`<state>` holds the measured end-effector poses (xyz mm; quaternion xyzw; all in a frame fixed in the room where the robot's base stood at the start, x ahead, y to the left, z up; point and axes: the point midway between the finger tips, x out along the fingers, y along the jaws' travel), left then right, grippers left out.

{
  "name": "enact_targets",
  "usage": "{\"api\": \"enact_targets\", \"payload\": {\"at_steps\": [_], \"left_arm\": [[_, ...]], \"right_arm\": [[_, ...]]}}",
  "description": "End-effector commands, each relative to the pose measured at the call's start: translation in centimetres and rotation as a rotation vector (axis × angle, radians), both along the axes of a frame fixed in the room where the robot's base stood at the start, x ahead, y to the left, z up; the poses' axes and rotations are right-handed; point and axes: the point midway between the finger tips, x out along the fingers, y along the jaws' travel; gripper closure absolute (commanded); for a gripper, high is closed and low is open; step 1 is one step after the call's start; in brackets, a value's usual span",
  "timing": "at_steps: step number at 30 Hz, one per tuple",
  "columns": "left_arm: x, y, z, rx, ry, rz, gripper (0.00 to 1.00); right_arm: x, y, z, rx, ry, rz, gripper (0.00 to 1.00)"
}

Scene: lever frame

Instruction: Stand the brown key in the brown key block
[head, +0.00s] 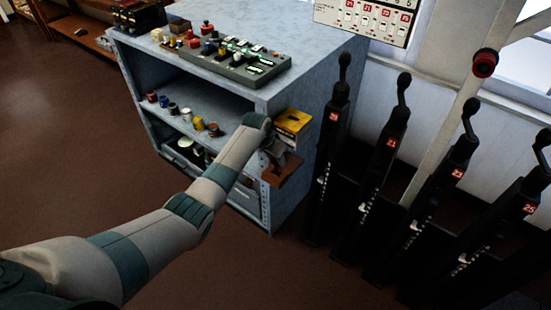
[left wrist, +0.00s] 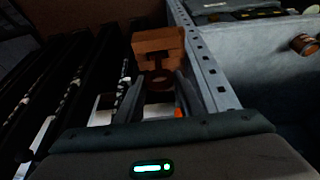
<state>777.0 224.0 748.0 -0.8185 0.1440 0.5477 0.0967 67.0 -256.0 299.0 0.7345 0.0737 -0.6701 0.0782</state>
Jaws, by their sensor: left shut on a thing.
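The brown key block (head: 287,171) is fixed to the right side of the grey-blue cabinet, below a yellow block. In the left wrist view the brown block (left wrist: 157,42) lies just beyond my fingertips. My left gripper (head: 274,153) is at the brown block in the head view, with its fingertips partly hidden. In the left wrist view its two fingers (left wrist: 157,88) are a little apart, shut on the brown key (left wrist: 158,76), of which only a dark brown part shows between the tips. I cannot tell whether the key touches the block. My right gripper is not in view.
The yellow block (head: 292,122) sits close above my left gripper. A row of tall black levers (head: 383,172) stands to the right. The cabinet (head: 318,66) holds a panel of switches (head: 238,62) on top and several small jars (head: 186,115) on its shelf.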

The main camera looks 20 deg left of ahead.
Motion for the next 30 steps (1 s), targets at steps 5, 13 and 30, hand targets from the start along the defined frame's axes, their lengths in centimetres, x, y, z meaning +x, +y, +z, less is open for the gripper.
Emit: {"api": "enact_targets", "payload": {"at_steps": [5,13,30], "left_arm": [[0.0,0.0,-0.5,0.0,0.0,0.0,0.9],[0.0,0.0,-1.2,0.0,0.0,0.0,0.9],[0.0,0.0,-2.7,0.0,0.001,0.0,0.9]], "right_arm": [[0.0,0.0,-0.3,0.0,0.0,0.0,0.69],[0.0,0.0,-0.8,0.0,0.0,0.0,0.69],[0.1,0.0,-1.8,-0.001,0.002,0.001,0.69]]}}
